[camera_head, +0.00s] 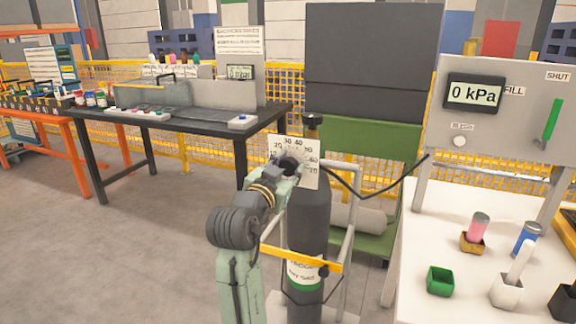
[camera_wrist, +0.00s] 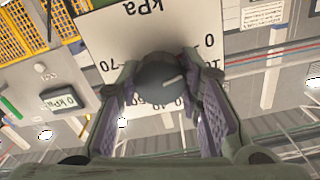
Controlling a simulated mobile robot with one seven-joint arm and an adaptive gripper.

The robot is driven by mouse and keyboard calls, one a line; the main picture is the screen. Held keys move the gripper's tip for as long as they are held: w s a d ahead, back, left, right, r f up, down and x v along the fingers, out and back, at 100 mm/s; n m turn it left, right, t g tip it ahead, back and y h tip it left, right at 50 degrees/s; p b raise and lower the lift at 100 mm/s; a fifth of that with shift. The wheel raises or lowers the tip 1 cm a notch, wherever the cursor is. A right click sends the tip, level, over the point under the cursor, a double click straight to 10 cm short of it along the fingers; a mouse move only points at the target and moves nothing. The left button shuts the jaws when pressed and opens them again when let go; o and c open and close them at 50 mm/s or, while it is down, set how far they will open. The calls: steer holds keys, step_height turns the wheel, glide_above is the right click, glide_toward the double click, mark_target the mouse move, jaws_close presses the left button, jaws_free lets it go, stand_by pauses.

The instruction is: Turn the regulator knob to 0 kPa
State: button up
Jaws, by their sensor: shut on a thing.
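The regulator knob (camera_wrist: 163,78) is a dark round knob with a pale pointer line, in front of a white kPa dial plate (camera_wrist: 110,38). The dial appears upside down in the wrist view; the line points right and slightly up, roughly toward the 10 mark, below the 0. The exact reading is hard to tell. My gripper (camera_wrist: 160,88) is shut on the knob, one finger on each side, covering some numbers. In the head view my gripper (camera_head: 289,168) reaches the dial plate (camera_head: 312,178) by a black gas cylinder (camera_head: 308,215) and mostly hides the knob.
A panel display (camera_head: 474,94) at the right reads 0 kPa. Beside it is a green lever (camera_head: 551,120) near the word SHUT. A white table (camera_head: 440,235) holds small containers. A yellow strap (camera_head: 310,262) crosses the cylinder, and a dark hose (camera_head: 375,196) runs right from it.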

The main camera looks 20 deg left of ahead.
stand_by(0.4)
steer(key=o, duration=1.2)
steer(key=s, duration=1.2)
steer(key=shift+a, duration=0.2)
